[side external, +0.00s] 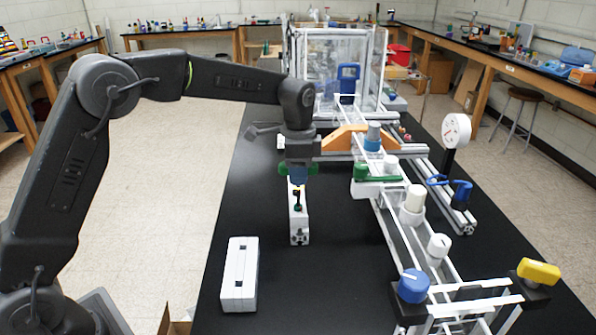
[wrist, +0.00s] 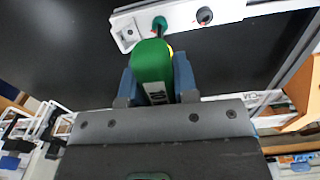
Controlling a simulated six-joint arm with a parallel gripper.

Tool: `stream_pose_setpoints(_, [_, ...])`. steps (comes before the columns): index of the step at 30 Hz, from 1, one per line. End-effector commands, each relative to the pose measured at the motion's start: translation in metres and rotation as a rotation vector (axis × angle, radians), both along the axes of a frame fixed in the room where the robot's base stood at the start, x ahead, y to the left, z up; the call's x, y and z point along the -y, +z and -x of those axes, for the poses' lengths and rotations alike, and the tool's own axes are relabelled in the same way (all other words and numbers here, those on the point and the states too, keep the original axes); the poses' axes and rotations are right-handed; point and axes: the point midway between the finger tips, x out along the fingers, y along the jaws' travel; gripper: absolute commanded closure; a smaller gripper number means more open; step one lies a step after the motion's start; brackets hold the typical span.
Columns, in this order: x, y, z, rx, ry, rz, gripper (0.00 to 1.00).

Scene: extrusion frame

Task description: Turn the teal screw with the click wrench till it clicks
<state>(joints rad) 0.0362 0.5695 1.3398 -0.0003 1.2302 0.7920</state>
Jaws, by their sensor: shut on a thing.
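My gripper (wrist: 155,80) is shut on the green click wrench (wrist: 152,62), which has a pale label and sits between my blue fingers. In the side view my gripper (side external: 298,180) points down above the end of a light extrusion bar (side external: 299,228), and green parts of the wrench (side external: 284,168) show on both sides of it. The teal screw (wrist: 160,22) stands on the bar just past the wrench in the wrist view. The wrench hides part of that area, so I cannot tell whether its tip touches the screw. A yellow bit shows beside the wrench.
A dark, red-marked knob (wrist: 204,15) is on the same bar, right of the teal screw. A white block (side external: 239,275) lies on the black table at the front left. A rail frame with a blue knob (side external: 413,286) and yellow knob (side external: 538,271) fills the right.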

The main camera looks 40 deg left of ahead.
Motion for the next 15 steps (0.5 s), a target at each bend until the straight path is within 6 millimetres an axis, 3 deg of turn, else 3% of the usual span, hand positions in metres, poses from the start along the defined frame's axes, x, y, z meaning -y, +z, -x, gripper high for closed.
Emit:
stream_pose_setpoints(5, [0.0,0.0,0.001,-0.008,-0.001,-0.002,1.0])
stream_pose_setpoints(15, [0.0,0.021,0.0,-0.002,-0.001,-0.001,1.0])
